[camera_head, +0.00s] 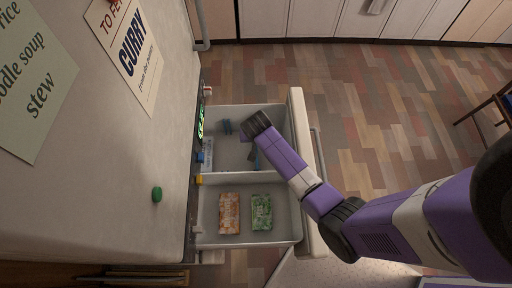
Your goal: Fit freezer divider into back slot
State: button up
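The freezer drawer (294,112) is pulled out. A pale divider (255,177) seems to cross it from left to right, between an upper and a lower compartment in the picture. I cannot tell whether its ends sit in slots. My arm reaches in from the lower right. Its dark wrist end, at my gripper (254,126), is over the upper compartment, apart from the divider in the picture. My fingers cannot be made out clearly, so their opening and anything between them are hidden.
An orange packet (229,213) and a green packet (262,212) lie in the lower compartment. The fridge (130,190) stands at left.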

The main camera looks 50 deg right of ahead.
jog(key=shift+c, duration=0.2)
grip_shut()
dwell(1.2)
